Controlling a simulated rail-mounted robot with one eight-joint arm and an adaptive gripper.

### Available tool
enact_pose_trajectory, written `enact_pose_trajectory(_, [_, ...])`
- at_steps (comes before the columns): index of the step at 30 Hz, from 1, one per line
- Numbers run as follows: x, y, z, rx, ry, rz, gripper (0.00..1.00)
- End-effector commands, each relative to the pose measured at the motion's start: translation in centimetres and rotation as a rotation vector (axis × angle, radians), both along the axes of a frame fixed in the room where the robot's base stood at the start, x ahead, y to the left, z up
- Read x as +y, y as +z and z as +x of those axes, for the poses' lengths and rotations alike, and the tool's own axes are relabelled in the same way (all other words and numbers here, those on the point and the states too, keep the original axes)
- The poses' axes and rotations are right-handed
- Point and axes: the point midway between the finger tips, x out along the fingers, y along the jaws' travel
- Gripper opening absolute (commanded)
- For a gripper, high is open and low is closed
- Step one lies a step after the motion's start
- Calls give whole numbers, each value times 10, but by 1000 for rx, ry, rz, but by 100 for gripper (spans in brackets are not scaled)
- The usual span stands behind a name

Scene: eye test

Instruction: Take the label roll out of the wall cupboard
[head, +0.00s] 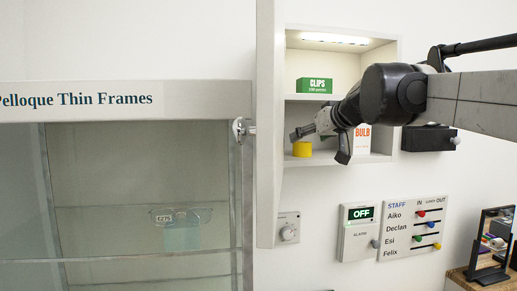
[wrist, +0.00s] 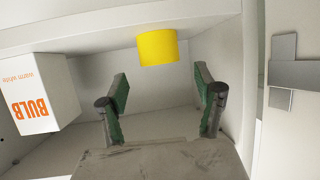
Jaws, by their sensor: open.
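The wall cupboard (head: 395,75) is open in the head view. A plain yellow cylinder (head: 302,149), which looks like the label roll, stands on its lower shelf at the left. It also shows at the top middle of the wrist view (wrist: 157,47). My gripper (head: 318,140) reaches into the lower compartment from the right, close to the roll. In the wrist view my gripper (wrist: 160,84) is open, with nothing between its fingers. The roll appears beyond the fingertips and apart from them. The wrist picture appears upside down.
A white bulb box (head: 363,138) stands on the same shelf, right of the roll, partly behind my gripper; the wrist view shows it too (wrist: 45,95). A green clips box (head: 315,85) is on the shelf above. The open door (head: 267,130) stands at the left.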

Motion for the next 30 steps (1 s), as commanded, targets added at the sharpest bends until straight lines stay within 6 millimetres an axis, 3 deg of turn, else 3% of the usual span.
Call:
enact_pose_trajectory(9, [10, -19, 34, 0, 1, -1, 66])
enact_pose_trajectory(17, [11, -23, 39, 0, 0, -1, 66])
enact_pose_trajectory(30, [11, -22, 38, 0, 0, -1, 14])
